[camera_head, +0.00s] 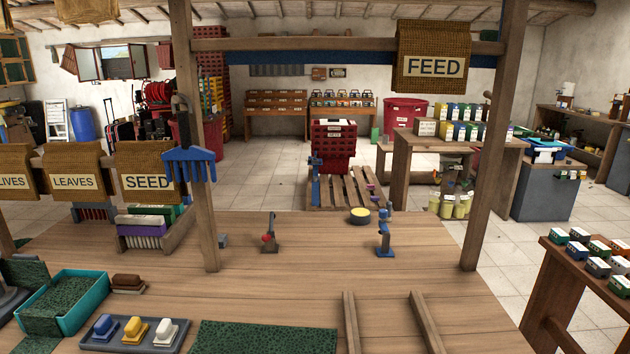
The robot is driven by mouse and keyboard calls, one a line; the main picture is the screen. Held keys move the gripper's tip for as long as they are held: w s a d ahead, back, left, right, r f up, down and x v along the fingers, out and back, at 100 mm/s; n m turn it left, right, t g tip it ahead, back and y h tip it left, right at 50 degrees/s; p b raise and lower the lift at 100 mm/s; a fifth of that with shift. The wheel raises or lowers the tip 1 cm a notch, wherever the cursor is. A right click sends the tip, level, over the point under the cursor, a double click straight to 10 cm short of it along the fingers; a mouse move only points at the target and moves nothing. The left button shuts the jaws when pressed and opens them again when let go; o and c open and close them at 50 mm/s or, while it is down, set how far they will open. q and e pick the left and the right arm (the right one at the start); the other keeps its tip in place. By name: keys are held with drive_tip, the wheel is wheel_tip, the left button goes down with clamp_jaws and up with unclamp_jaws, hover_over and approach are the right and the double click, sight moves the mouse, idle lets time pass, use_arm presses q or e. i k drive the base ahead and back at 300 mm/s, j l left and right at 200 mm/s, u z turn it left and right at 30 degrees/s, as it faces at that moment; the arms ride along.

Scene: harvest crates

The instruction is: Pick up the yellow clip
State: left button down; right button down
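A small yellow piece (136,328), which looks like the yellow clip, sits on a grey tray (183,349) at the front left of the wooden table. It lies between a blue piece (105,326) and a white piece (166,331) of similar shape. Nothing covers it. Neither of my grippers shows in the head view.
A teal crate (100,302) with a dark speckled lining and a brown block (128,282) lie near the tray. A green speckled mat (262,339) is to its right. Wooden posts (196,215) rise from the table. The table's middle is mostly clear.

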sight(135, 331)
drive_tip(key=j+u, duration=0.1)
drive_tip(key=u, duration=1)
drive_tip(key=i+j, duration=0.3)
drive_tip(key=i+j+u, duration=0.1)
drive_tip(key=i+j, duration=0.15)
drive_tip(key=i, duration=0.25)
